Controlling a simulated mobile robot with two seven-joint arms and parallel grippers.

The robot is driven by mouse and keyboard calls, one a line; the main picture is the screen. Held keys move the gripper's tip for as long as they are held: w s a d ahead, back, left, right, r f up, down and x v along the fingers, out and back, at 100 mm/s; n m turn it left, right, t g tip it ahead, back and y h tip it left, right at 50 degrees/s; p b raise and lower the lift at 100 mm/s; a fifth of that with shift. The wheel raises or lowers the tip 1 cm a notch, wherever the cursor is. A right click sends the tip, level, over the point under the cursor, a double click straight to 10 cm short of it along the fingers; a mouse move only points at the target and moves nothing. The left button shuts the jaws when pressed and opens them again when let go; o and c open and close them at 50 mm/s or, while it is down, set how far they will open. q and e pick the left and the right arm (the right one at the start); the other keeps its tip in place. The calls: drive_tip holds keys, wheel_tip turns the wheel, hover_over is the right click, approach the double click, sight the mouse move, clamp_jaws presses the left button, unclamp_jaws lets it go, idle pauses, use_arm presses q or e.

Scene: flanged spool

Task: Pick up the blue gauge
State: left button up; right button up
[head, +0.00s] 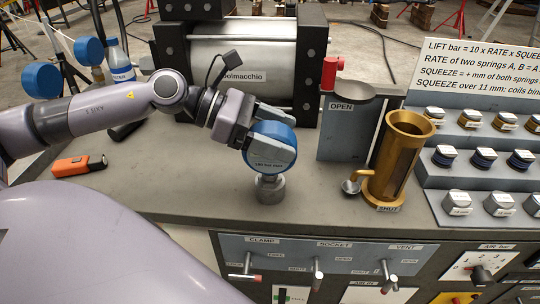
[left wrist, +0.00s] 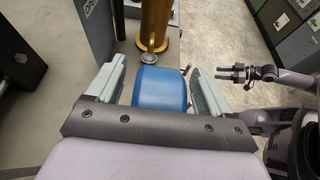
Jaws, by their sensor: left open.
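The blue gauge (head: 285,134) is a round blue body with a pale grey finger across its front. It sits above a short metal post (head: 270,190) on the grey bench top. My left gripper (head: 270,132) is open, with its fingers on either side of the gauge. In the left wrist view the blue gauge (left wrist: 160,88) lies between the two open fingers, with a gap visible at each side. I cannot tell whether either finger touches it. My right gripper (left wrist: 239,72) shows small at the right of the left wrist view, its two fingers apart and empty.
A brass cylinder (head: 398,155) with a spout and a grey OPEN plate (head: 345,130) stand right of the gauge. A large steel cylinder (head: 240,70) is behind. An orange device (head: 80,165) lies at left. Levers (head: 317,275) line the bench front. Bare bench lies left of the post.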

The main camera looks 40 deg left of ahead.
use_arm(q)
drive_tip(key=shift+d, duration=0.1)
clamp_jaws()
drive_tip(key=shift+r, duration=0.1)
idle(0.3)
